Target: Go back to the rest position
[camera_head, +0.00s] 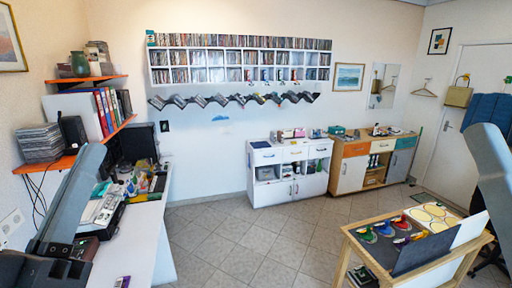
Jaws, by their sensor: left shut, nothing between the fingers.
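My left arm comes in at the lower left of the head view as a long grey link slanting up and right in front of the desk. My left gripper (62,250) shows only in part as dark pieces at the lower end of that link. It is shut with nothing visible in it; its fingertips are hard to make out. A grey link of my right arm stands at the right edge; its gripper is not in view. A white wall shelf (242,58) full of discs hangs on the back wall, with a dark zigzag rack (232,101) of discs below it.
A white desk (134,240) with equipment runs along the left, under orange shelves (90,79). A white cabinet (272,188) and a coloured sideboard (350,172) stand at the back. A wooden table (362,252) with coloured items is lower right. The tiled floor (240,235) between is clear.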

